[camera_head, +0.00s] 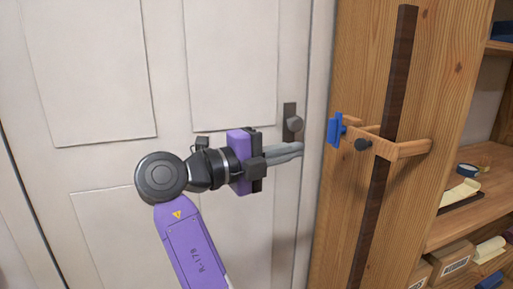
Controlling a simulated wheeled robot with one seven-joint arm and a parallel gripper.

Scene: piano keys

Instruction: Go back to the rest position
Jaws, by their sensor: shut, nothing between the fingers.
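My gripper (300,149) is at the middle of the head camera view, on the end of my purple and black arm. Its grey fingers are together with nothing between them, and they point right. The fingertips appear just below a dark door knob (294,124) in the picture. I cannot tell whether they touch the door. No piano keys show in this view.
A white panelled door (100,65) is behind my arm. To the right, a wooden cabinet side (350,70) carries a dark vertical strip (400,75), a wooden bracket (408,149) and a blue piece (336,130). Shelves with a cardboard box (451,262) stand at far right.

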